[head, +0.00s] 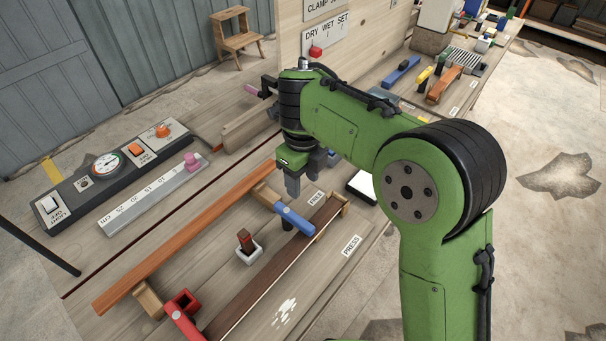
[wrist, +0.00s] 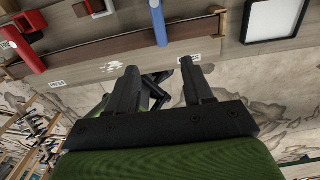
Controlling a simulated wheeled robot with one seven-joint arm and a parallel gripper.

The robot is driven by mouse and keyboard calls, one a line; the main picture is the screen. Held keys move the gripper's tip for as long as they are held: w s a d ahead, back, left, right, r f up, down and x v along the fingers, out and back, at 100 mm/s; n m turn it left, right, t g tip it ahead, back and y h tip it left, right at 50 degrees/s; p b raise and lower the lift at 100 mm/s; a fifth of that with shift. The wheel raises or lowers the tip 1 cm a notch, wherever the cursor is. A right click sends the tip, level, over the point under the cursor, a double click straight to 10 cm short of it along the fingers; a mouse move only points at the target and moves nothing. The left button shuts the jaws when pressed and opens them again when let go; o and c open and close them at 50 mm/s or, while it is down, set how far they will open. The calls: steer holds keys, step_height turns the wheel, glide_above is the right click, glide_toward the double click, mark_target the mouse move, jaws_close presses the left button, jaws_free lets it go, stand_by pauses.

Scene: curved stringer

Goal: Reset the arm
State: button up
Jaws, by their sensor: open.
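My green arm reaches over the workbench from the right in the head view. My gripper (head: 298,186) points down above the bench, beside the blue-handled clamp (head: 294,217). In the wrist view my gripper (wrist: 160,85) has its two dark fingers spread apart with nothing between them. The blue handle (wrist: 159,24) lies beyond the fingertips there, and I see no contact with it.
A dark curved strip (head: 262,285) runs along the bench near a red clamp (head: 183,320). An orange-brown strip (head: 180,240) lies behind. A control panel (head: 105,170) and a ruler (head: 150,195) are at left. An upright board (head: 330,55) stands at the back.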

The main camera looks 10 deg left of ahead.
steer(key=shift+d, duration=0.1)
stand_by(0.3)
steer(key=s+d+r+n+t, duration=0.2)
steer(key=s+d+r+n, duration=0.25)
steer(key=d+n, duration=0.35)
steer(key=s+d+r+n+t, duration=0.1)
steer(key=s+d+r+n, duration=0.35)
steer(key=d, duration=0.45)
steer(key=s+d+f+n+t, duration=0.2)
steer(key=s+d+n, duration=0.4)
steer(key=s+n, duration=0.5)
steer(key=shift+f+n+t, duration=0.3)
steer(key=shift+n, duration=0.05)
